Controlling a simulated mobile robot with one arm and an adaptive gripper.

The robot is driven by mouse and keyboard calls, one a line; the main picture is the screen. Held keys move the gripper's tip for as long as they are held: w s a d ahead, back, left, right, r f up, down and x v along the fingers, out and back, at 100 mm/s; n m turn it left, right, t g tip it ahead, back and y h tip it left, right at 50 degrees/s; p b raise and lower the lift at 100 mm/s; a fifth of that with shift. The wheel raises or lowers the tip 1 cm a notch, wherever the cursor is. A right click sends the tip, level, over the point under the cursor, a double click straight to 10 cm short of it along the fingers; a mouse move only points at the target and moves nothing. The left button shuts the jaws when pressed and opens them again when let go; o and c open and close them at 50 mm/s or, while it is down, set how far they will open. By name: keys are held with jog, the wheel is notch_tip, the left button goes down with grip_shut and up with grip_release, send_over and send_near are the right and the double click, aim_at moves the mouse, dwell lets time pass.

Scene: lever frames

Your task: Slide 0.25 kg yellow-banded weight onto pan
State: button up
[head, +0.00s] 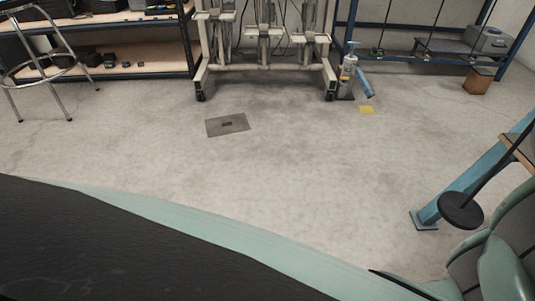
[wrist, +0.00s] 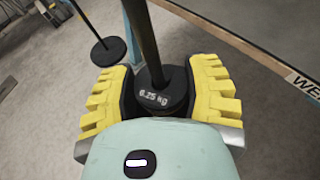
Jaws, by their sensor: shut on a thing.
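In the wrist view my gripper (wrist: 160,82), with ribbed yellow pads, is shut on a dark round weight (wrist: 166,97) marked 0.25 kg. The pads hold it from left and right, and its lower part is hidden by the gripper body. No yellow band shows on the part I see. A dark rod or bar rises from just behind the weight; I cannot tell whether they touch. A black disc pan (wrist: 108,51) hangs on a thin rod at upper left, apart from the weight. The pan also shows at the right of the head view (head: 461,210).
A wooden-edged board (wrist: 255,45) with a partly visible label runs close along the right of the wrist view. A blue post (head: 470,180) stands by the pan in the head view. A floor plate (head: 227,124) lies mid-floor; the floor around it is clear.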

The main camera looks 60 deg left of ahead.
jog(key=shift+f+b, duration=0.35)
dwell(0.3)
jog(key=o, duration=1.2)
jog(key=p+v, duration=0.3)
jog(key=v, duration=0.4)
dwell(0.4)
